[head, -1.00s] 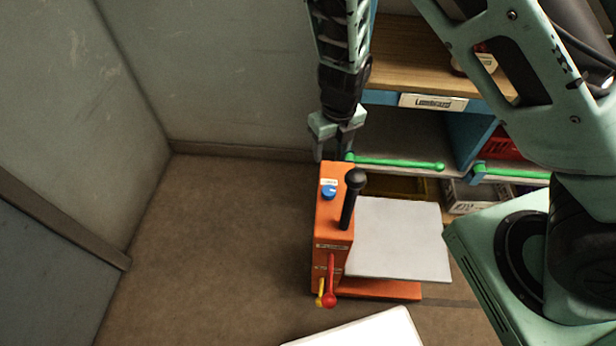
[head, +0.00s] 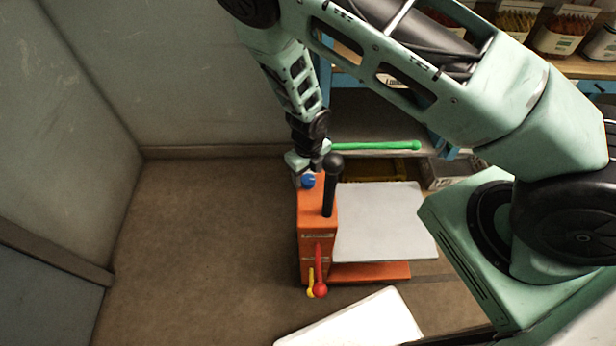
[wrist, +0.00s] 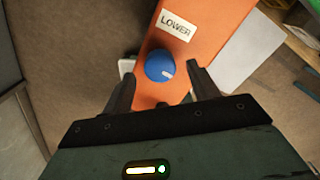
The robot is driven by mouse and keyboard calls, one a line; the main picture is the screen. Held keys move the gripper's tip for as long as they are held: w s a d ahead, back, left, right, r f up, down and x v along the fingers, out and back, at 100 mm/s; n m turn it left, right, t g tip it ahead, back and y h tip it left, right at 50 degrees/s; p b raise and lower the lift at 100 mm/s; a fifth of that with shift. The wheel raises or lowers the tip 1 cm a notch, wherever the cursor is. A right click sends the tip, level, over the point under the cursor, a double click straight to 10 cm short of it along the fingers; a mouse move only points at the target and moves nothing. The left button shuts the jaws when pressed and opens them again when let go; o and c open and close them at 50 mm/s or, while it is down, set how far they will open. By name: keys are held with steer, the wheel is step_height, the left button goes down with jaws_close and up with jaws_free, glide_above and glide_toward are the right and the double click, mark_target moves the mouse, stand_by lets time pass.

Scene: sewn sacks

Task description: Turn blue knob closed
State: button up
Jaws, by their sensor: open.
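The blue knob (head: 307,181) sits on top of the orange machine (head: 313,239), at its far end. In the wrist view the blue knob (wrist: 160,67) is round with a pale mark at its right side, beside a label reading "LOWER" (wrist: 176,25). My gripper (wrist: 160,88) is open, with one dark finger on each side of the knob's near edge. The fingertips look apart from the knob; their height over it is hard to tell. In the head view my gripper (head: 307,170) is just behind the knob, partly hidden by the black lever.
A black-handled lever (head: 330,185) stands beside the knob. Red (head: 320,275) and yellow (head: 311,283) levers are on the machine's front. A white plate (head: 385,222) lies to the right. Shelves with a green rod (head: 375,146) stand behind. Open floor lies left.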

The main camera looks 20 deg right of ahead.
steer(key=shift+f, duration=1)
steer(key=c, duration=1)
